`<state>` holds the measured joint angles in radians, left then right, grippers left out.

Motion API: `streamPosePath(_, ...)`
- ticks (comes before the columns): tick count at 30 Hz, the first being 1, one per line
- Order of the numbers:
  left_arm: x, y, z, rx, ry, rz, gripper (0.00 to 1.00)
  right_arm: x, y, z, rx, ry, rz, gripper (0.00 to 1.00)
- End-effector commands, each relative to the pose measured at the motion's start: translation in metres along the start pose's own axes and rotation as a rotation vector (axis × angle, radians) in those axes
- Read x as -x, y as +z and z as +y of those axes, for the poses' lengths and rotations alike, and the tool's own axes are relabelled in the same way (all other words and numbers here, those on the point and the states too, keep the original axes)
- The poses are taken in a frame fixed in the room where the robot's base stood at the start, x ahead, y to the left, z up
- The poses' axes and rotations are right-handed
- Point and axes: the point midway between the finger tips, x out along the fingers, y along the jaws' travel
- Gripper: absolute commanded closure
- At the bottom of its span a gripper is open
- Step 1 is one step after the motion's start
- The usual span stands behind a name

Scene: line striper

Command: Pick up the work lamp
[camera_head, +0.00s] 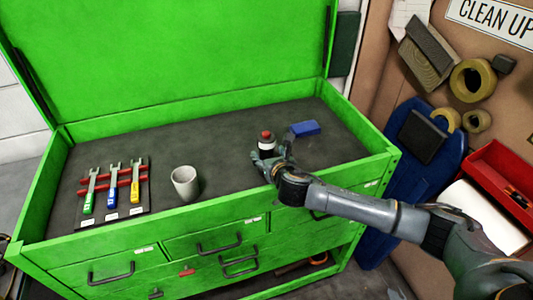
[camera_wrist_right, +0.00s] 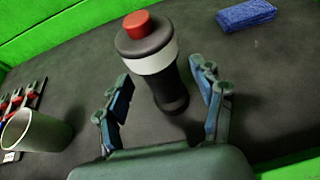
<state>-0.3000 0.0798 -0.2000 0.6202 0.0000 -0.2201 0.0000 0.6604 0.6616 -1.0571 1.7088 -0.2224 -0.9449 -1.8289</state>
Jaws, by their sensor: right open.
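The work lamp looks to be the dark cylinder with a white band and a red top (camera_wrist_right: 150,65). It stands on the dark top tray of the green tool chest; in the head view it (camera_head: 267,144) is partly hidden by my right gripper. My right gripper (camera_head: 277,160) is open, and in the right wrist view its two fingers (camera_wrist_right: 165,95) are on either side of the lamp's lower body, with a gap visible on the left. My left gripper is not in view.
A rack of several coloured wrenches (camera_head: 112,188) sits at the left. The chest's green rim (camera_head: 370,130) surrounds the tray. The tray's back middle is clear.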

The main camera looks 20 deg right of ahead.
Motion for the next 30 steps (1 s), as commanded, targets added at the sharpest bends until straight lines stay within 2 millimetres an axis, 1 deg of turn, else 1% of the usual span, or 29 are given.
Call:
streamPosePath(1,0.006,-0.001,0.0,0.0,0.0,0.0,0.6,-0.006,0.002,0.001,-0.001,-0.001,0.001,0.33)
streamPosePath(3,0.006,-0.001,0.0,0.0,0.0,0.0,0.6,-0.016,0.001,0.001,-0.002,-0.001,0.001,0.33)
streamPosePath(6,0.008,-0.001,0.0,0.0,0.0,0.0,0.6,-0.025,0.0,0.001,-0.002,0.0,0.001,0.33)
streamPosePath(9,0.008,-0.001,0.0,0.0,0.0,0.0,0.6,-0.028,-0.001,0.001,-0.001,0.0,0.0,0.33)
streamPosePath(15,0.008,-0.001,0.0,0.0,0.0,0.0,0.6,-0.029,-0.001,0.001,-0.001,0.0,0.0,0.33)
streamPosePath(16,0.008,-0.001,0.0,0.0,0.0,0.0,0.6,-0.029,-0.001,0.001,-0.001,0.0,0.0,0.37)
streamPosePath(17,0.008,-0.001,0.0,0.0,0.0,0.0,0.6,-0.029,-0.001,0.001,-0.001,0.0,0.0,0.43)
streamPosePath(18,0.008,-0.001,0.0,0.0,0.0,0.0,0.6,-0.029,-0.001,0.001,-0.001,0.0,0.0,0.51)
streamPosePath(20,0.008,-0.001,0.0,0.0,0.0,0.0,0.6,-0.029,-0.001,0.001,-0.001,0.0,0.0,0.63)
streamPosePath(21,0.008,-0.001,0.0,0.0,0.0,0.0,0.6,-0.029,-0.001,0.001,-0.001,0.0,0.0,0.71)
streamPosePath(23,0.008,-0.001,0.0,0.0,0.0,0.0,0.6,-0.029,-0.001,0.0,-0.001,0.0,0.0,0.84)
streamPosePath(24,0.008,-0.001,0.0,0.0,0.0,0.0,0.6,-0.029,-0.001,0.0,-0.001,0.0,0.0,0.92)
streamPosePath(25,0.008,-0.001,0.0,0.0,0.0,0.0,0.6,-0.029,-0.001,0.0,-0.001,0.0,0.0,0.98)
streamPosePath(26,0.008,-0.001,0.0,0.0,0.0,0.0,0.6,-0.029,-0.001,0.0,-0.001,0.0,0.0,1.0)
streamPosePath(30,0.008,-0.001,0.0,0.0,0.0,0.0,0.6,-0.029,0.0,0.0,-0.001,0.0,-0.002,1.0)
